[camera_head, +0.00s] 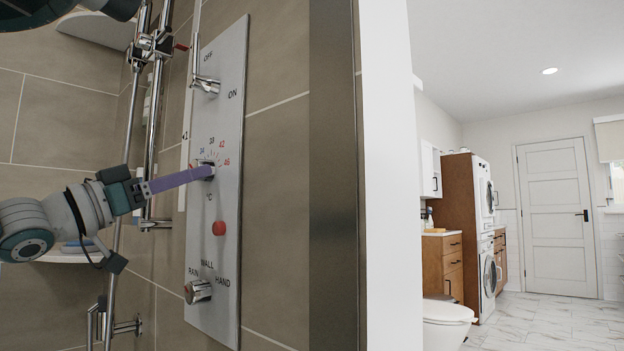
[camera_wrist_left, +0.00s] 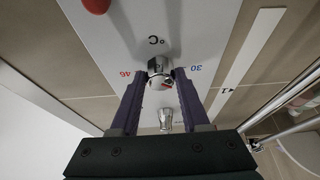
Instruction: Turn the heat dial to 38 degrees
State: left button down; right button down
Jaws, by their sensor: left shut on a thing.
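The heat dial (camera_head: 206,163) is a chrome knob on a tall metal panel (camera_head: 231,120) on the tiled wall. In the left wrist view the panel appears upside down, and the fingers are shut on the heat dial (camera_wrist_left: 160,68), one on each side. A red mark shows on the dial's lower right there, between the 30 and 46 labels. The number it points at is hard to read. My right gripper is out of view.
Above the dial is an ON/OFF lever (camera_head: 206,84). Below it are a red button (camera_head: 219,228) and a RAIN/WALL/HAND knob (camera_head: 198,291). Chrome shower pipes (camera_head: 153,120) run left of the panel, close to my left arm. A wall edge (camera_head: 335,180) stands to the right.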

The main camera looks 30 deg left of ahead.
pick_arm(q)
jog(key=shift+m, duration=0.4)
jog(key=shift+w+a+r+m+g+h+p, duration=0.15)
jog(key=shift+m+g+h, duration=0.7)
jog(key=shift+m, duration=1.4)
jog(key=shift+s+a+m+g+h+p, duration=0.15)
jog(key=shift+m+g+h, duration=0.65)
jog(key=shift+m, duration=1.5)
jog(key=shift+w+a+r+m+g+h+p, duration=0.15)
jog(key=shift+m+g+h, duration=0.65)
jog(key=shift+m, duration=1.45)
jog(key=shift+h, duration=0.35)
jog(key=shift+c, duration=2)
grip_release()
jog(key=shift+f, duration=0.1)
